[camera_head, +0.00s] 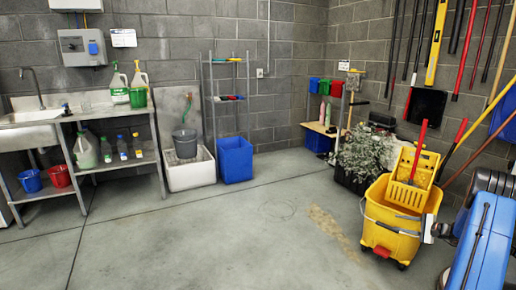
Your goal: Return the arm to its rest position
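Whether the gripper is open or holds something is not shown. No buffer pad can be told for certain in this view. A small grey-white part (429,228) shows beside the yellow mop bucket (391,232) at the right; I cannot tell what it belongs to.
A blue machine (484,245) stands at the lower right by the mop bucket. A plant (366,155) is behind the bucket. A sink bench (108,165), white basin (191,175) and blue bin (235,160) line the back. The middle floor is clear.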

